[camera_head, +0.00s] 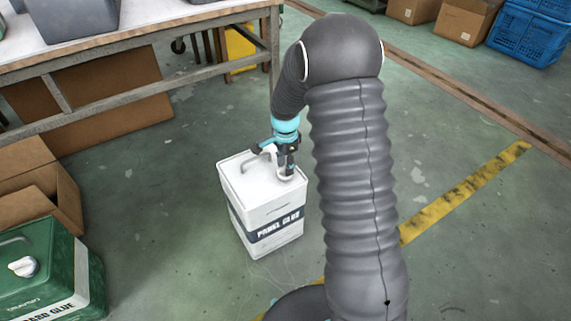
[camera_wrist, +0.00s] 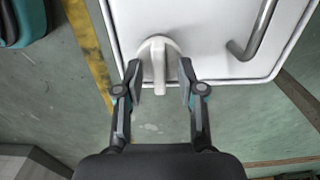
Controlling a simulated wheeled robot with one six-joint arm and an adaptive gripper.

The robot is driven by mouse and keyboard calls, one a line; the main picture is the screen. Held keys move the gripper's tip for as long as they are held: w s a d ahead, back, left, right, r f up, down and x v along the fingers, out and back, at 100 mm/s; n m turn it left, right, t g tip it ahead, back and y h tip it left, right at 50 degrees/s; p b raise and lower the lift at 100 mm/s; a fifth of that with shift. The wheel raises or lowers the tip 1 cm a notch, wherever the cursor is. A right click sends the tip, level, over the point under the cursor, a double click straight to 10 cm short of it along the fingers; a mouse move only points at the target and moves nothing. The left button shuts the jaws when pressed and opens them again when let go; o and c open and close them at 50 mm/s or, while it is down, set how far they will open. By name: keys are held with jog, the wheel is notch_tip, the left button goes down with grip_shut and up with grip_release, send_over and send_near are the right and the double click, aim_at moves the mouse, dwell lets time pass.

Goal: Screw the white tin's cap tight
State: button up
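The white tin (camera_head: 250,212), labelled "PANEL GLUE", stands upright on the floor. Its white top (camera_wrist: 205,35) and grey handle (camera_wrist: 258,30) show in the wrist view. The tin's white cap (camera_wrist: 158,62) has a raised straight grip bar and sits at a corner of the top. My gripper (camera_wrist: 160,82) is over the cap, with one finger on each side of the grip bar and a visible gap to the bar on both sides. In the head view my gripper (camera_head: 287,163) points down at the cap and mostly hides it.
A green tin (camera_head: 45,270) with a white cap stands at the lower left. Cardboard boxes (camera_head: 35,180) and a metal-legged table (camera_head: 130,45) are at the left. Blue crates (camera_head: 528,35) are far right. The floor right of the white tin is clear, with a yellow line (camera_head: 465,190).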

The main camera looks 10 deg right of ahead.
notch_tip(320, 180, up, 12)
dwell(0.6)
dwell(0.5)
jog(key=s+r+n+t, duration=0.2)
jog(key=s+r+n, duration=0.2)
jog(key=s, duration=0.6)
jog(key=s+r+n+t, duration=0.1)
jog(key=s+r+n, duration=0.4)
jog(key=s, duration=0.5)
jog(key=s+r+n+t+p, duration=0.1)
jog(key=s+r+n, duration=0.4)
jog(key=s, duration=0.5)
jog(key=shift+s+r+t, duration=0.3)
jog(key=shift+r+t, duration=0.5)
